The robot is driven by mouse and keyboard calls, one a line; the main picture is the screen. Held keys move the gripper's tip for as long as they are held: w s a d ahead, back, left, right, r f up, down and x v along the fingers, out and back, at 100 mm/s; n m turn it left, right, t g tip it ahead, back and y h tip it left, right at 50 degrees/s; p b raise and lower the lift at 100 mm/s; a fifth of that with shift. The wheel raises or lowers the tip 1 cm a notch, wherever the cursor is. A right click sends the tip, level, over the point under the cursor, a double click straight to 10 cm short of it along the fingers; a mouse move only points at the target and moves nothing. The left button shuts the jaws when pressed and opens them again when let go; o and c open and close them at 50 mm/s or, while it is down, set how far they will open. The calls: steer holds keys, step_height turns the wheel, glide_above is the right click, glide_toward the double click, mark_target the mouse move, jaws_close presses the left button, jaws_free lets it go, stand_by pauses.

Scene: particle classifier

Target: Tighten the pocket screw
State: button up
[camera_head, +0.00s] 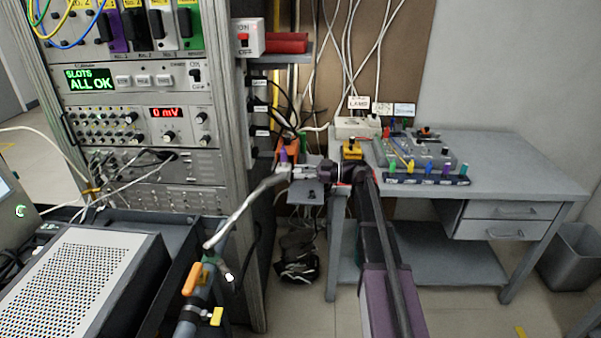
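My gripper (288,171) is at the end of my arm, which reaches left past the desk's left edge. It is beside the right side of the instrument rack (236,190). It is small in the picture, and I cannot tell whether its fingers are open or shut. A small purple piece (283,156) stands at the gripper, in front of an orange block (288,146); I cannot tell whether they touch. A small grey plate (305,191) shows just below the gripper. I cannot make out the pocket screw.
A grey desk (500,178) stands at the right with a tool tray (425,150), a blue rack of coloured handles (425,179) and a yellow item (352,148). A pale pipe (243,212) rises below the gripper. Cables hang behind. A bin (573,256) stands far right.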

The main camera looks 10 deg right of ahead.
jaws_close()
steer(key=shift+m, duration=1.6)
steer(key=o, duration=0.9)
jaws_free()
steer(key=shift+d, duration=0.1)
steer(key=v, duration=1.1)
steer(key=shift+d, duration=0.35)
